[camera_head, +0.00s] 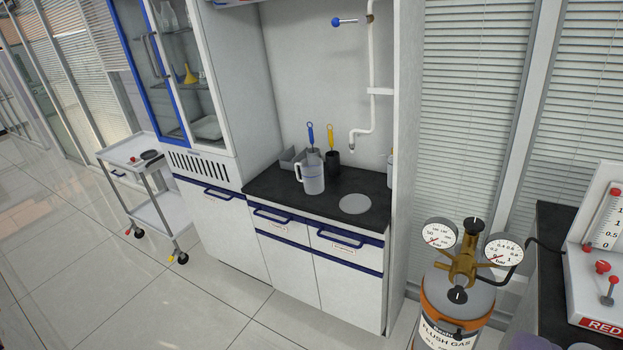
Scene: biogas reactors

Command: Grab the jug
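A pale translucent jug (312,178) with a handle on its left side stands upright on the black countertop (262,187) of the sink bench. It stands left of a round pale disc (355,204) set in the counter. A black holder (332,162) with a yellow-handled tool is behind it to the right. A blue-handled tool (310,134) and grey containers (291,158) are behind it. My gripper does not show in this view.
A gas cylinder (456,303) with two gauges stands at the front right, beside a dark bench (560,226) with a device. A white trolley (138,149) stands left of the cabinets. The tiled floor (110,270) at front left is clear. A white pipe (372,80) hangs above the counter.

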